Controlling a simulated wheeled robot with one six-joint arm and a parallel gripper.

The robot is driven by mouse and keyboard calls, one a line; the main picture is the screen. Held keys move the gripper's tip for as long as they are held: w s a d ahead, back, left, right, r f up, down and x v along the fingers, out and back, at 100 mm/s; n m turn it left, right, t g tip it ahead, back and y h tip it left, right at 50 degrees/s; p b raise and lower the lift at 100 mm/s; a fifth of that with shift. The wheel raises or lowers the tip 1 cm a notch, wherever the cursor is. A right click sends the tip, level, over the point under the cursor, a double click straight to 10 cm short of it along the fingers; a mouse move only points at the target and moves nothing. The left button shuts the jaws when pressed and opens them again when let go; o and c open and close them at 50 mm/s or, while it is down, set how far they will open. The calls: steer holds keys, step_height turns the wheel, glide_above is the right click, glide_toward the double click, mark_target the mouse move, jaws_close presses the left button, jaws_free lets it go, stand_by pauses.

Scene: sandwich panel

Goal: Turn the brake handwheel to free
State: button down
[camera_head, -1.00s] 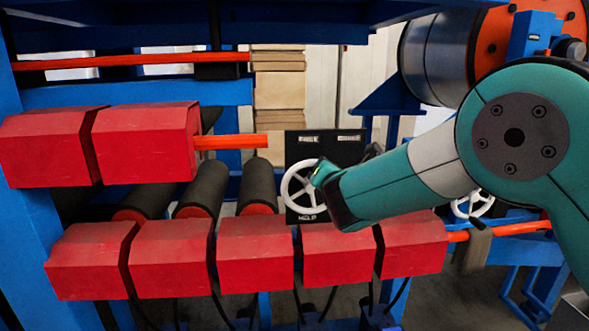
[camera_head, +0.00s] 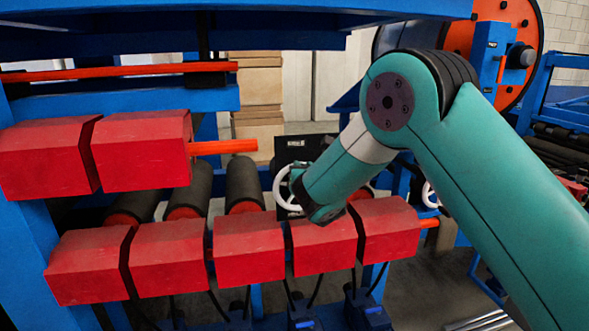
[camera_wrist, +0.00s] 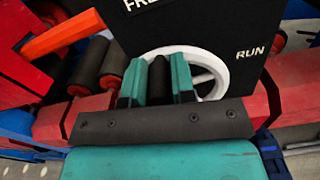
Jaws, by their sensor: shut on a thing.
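The white brake handwheel (camera_wrist: 208,70) sits in front of a black panel (camera_wrist: 230,28). The panel has lettering starting "FRE" at the upper left and "RUN" at the right in the wrist view. My gripper (camera_wrist: 158,78) is at the lower left part of the rim, its two teal fingers shut on the handwheel. A dark upright piece shows between the fingers; I cannot tell whether it is part of the wheel. In the head view the left side of the handwheel (camera_head: 281,188) shows, and my arm hides the rest and the fingertips.
Red blocks (camera_head: 250,250) stand in a row just below the wheel, close under my wrist. Black rollers (camera_head: 245,185) and an orange bar (camera_head: 224,147) lie to the left. A second white wheel (camera_head: 430,194) shows partly behind my arm.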

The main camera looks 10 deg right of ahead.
steer(key=shift+f, duration=0.35)
steer(key=c, duration=1.2)
jaws_free()
steer(key=shift+a, duration=0.1)
steer(key=shift+o, duration=1.3)
steer(key=shift+r, duration=0.2)
steer(key=s+b, duration=0.8)
steer(key=s, duration=0.9)
steer(key=shift+s+d, duration=0.25)
